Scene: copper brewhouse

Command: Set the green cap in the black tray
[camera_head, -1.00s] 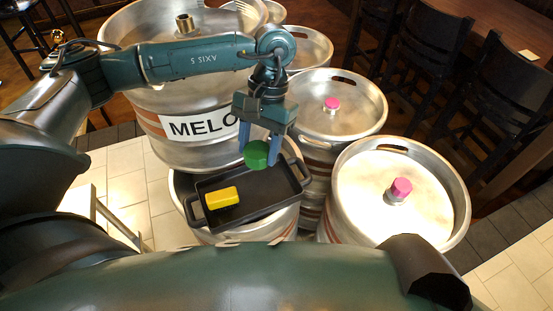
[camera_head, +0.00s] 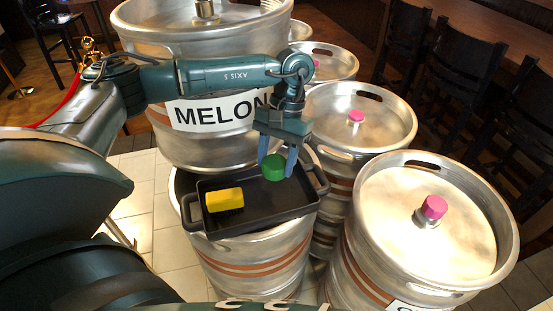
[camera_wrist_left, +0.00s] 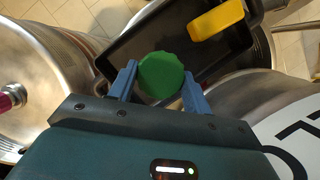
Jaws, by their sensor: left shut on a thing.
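The green cap (camera_head: 274,168) is held between the blue fingers of my left gripper (camera_head: 277,162). In the left wrist view the cap (camera_wrist_left: 161,75) sits between both fingertips of the shut gripper (camera_wrist_left: 158,88). The black tray (camera_head: 262,204) lies on top of a steel keg. The cap is over the right part of the tray; whether it touches the tray floor I cannot tell. The tray also shows behind the cap in the left wrist view (camera_wrist_left: 138,45). My right gripper is not seen.
A yellow block (camera_head: 225,200) lies in the left part of the tray. A large keg labelled MELON (camera_head: 160,50) stands behind it. Kegs with pink caps (camera_head: 434,207) (camera_head: 356,116) stand to the right. The tray's middle is bare.

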